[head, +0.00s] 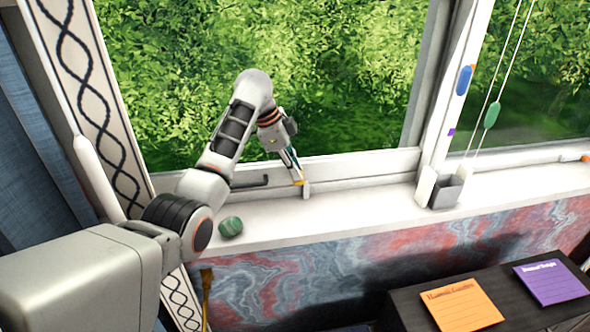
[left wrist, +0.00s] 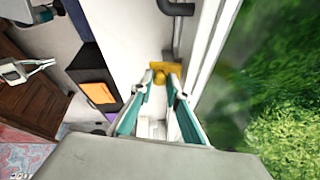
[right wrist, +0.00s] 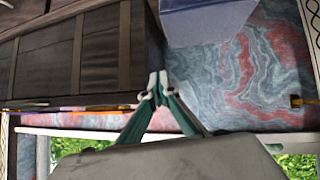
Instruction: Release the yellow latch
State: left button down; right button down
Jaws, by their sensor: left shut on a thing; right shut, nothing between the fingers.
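The yellow latch (head: 299,183) is at the bottom of the window frame, just above the white sill. My left gripper (head: 296,173) reaches down to it and covers part of it. In the left wrist view, the yellow latch (left wrist: 165,68) shows at the ends of the teal fingers of my left gripper (left wrist: 160,85), which is shut on it. My right gripper (right wrist: 158,88) is shut and empty in the right wrist view, in front of a dark cabinet and marbled wall. It is not in the head view.
A dark window handle (head: 250,182) is left of the latch. A green striped round object (head: 231,227) sits on the sill (head: 350,207). A grey box (head: 446,191) and blind cords are at the right. A dark desk holds orange (head: 461,305) and purple (head: 552,283) notes.

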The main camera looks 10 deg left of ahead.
pick_arm(q)
jog(key=shift+a, duration=0.15)
jog(key=c, duration=2)
grip_release()
jog(key=shift+o, duration=0.2)
jog(key=shift+r, duration=0.2)
jog(key=v, duration=1.1)
jog(key=shift+a+r, duration=0.15)
jog(key=shift+r, duration=0.1)
jog(key=shift+s, duration=0.1)
